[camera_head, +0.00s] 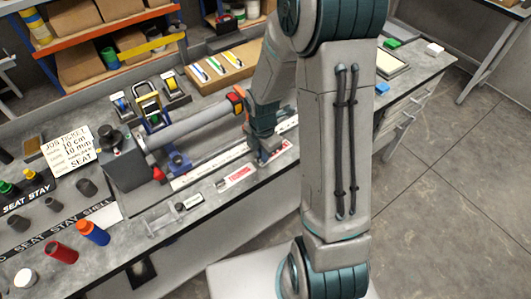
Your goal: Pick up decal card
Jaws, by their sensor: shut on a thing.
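My gripper (266,157) is low over the front part of the grey workbench, at the lower end of my arm. It is shut on what looks like a small white and red decal card (281,148), seen just to its right. The fingers hide part of this card, and I cannot tell whether it touches the bench. A second white card with a red band and lettering (237,177) lies flat on the bench to the left of my gripper.
A grey tube in a stand (197,128) lies left of my gripper, with a long white ruler (210,163) in front. My arm hides the bench's middle right.

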